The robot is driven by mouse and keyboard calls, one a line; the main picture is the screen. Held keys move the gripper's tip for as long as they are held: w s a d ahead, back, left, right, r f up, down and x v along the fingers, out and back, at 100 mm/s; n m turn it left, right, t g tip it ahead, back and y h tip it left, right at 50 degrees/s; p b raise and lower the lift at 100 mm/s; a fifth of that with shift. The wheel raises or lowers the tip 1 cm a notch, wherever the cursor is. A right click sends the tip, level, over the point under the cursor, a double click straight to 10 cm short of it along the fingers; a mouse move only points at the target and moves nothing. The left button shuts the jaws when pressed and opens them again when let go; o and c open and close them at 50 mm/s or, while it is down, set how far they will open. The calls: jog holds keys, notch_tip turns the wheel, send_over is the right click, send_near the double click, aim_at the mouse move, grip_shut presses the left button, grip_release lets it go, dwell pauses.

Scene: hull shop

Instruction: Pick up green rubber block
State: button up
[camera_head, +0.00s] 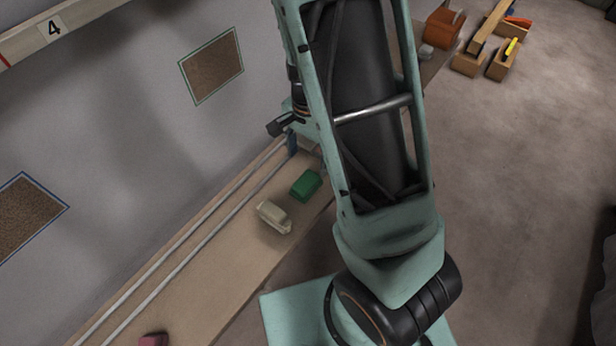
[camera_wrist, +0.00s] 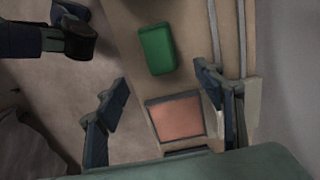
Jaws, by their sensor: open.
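The green rubber block (camera_head: 306,184) lies on the wooden bench, beside a cream block (camera_head: 273,217). In the wrist view the green block (camera_wrist: 157,50) is fully visible, lying on the bench above the space between my fingertips. My gripper (camera_wrist: 160,95) is open, its two dark blue fingers spread wide to left and right with nothing between them. The block is apart from both fingers. In the head view my arm hides most of my gripper; a blue finger part (camera_head: 292,143) shows just behind the green block.
A red-orange square (camera_wrist: 176,117) in a dark frame lies on the bench below the green block. Two pale rails (camera_head: 190,250) run along the bench by the wall. A red block (camera_head: 153,340) is at the near end. Wooden boxes (camera_head: 502,60) stand at upper right.

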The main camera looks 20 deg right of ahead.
aim_at(306, 181)
notch_tip(306, 181, down, 5)
jog(key=shift+b, duration=0.85)
jog(key=f, duration=0.1)
jog(key=f+b, duration=0.1)
jog(key=f, duration=0.1)
jog(key=f+b, duration=0.1)
jog(key=f, duration=0.1)
jog(key=shift+s+a+f, duration=0.2)
jog(key=shift+s+a, duration=0.05)
jog(key=shift+a, duration=0.1)
jog(key=shift+r, duration=0.1)
jog(key=c, duration=1.3)
jog(key=shift+r, duration=0.1)
